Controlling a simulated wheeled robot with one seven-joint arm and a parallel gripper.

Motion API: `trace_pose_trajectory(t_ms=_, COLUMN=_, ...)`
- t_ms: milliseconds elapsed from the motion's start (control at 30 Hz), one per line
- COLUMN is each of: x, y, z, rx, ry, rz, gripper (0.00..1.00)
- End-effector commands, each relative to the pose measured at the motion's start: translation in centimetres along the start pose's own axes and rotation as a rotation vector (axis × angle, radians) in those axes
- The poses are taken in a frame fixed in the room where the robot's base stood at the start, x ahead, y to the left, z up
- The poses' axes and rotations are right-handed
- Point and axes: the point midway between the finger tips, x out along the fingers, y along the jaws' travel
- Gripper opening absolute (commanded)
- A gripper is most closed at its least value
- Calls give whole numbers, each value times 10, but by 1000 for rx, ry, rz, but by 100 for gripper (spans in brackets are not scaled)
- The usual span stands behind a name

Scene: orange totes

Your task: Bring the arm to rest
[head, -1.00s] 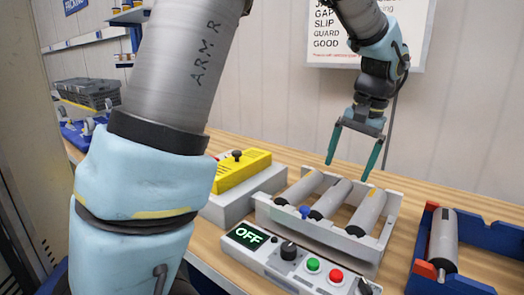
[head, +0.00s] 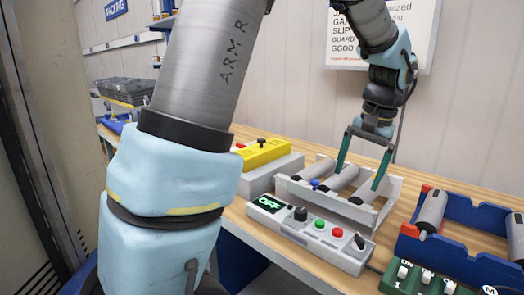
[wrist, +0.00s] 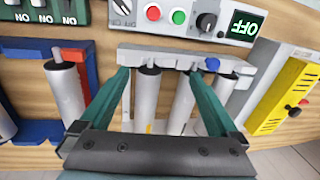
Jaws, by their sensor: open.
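My gripper (head: 362,168) is open, with its two green fingers spread above the white roller tray (head: 368,214). Several grey rollers (head: 343,177) lie in that tray. In the wrist view my gripper (wrist: 165,90) shows both fingers apart with rollers (wrist: 146,98) seen between them, and the tray's rim (wrist: 185,55) behind. I cannot tell whether the fingertips touch the tray. Nothing is visibly held. My arm crosses the left and middle of the head view.
A control box (head: 312,235) reading OFF stands in front of the tray. A blue holder (head: 462,262) with grey rollers is at right, with a switch panel (head: 425,280) before it. A yellow box (head: 262,154) with a button is behind left. A wall sign (head: 400,30) hangs behind.

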Motion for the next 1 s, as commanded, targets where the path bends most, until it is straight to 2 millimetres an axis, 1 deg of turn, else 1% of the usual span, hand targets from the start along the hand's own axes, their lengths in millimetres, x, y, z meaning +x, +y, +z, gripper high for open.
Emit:
trace_pose_trajectory(t_ms=33, x=4, y=-9, z=4, rx=-17, ry=-1, rz=5, gripper=97)
trace_pose_trajectory(t_ms=167, x=17, y=-32, z=15, rx=-62, ry=-2, rz=25, gripper=97)
trace_pose_trajectory(t_ms=267, x=30, y=-54, z=29, rx=-108, ry=0, rz=42, gripper=97)
trace_pose_trajectory(t_ms=367, x=44, y=-78, z=47, rx=-167, ry=4, rz=63, gripper=97)
trace_pose_trajectory(t_ms=467, x=61, y=-106, z=73, rx=-244, ry=12, rz=85, gripper=97)
trace_pose_trajectory(t_ms=500, x=70, y=-118, z=87, rx=-281, ry=16, rz=93, gripper=97)
trace_pose_trajectory(t_ms=567, x=82, y=-136, z=111, rx=-347, ry=26, rz=107, gripper=97)
trace_pose_trajectory(t_ms=600, x=90, y=-146, z=128, rx=-393, ry=33, rz=113, gripper=97)
trace_pose_trajectory(t_ms=633, x=96, y=-153, z=140, rx=-424, ry=39, rz=118, gripper=97)
trace_pose_trajectory(t_ms=700, x=107, y=-164, z=165, rx=-489, ry=53, rz=122, gripper=97)
trace_pose_trajectory(t_ms=800, x=117, y=-173, z=192, rx=-557, ry=67, rz=124, gripper=97)
trace_pose_trajectory(t_ms=900, x=122, y=-176, z=206, rx=-596, ry=76, rz=123, gripper=97)
trace_pose_trajectory(t_ms=1000, x=124, y=-177, z=211, rx=-607, ry=80, rz=122, gripper=97)
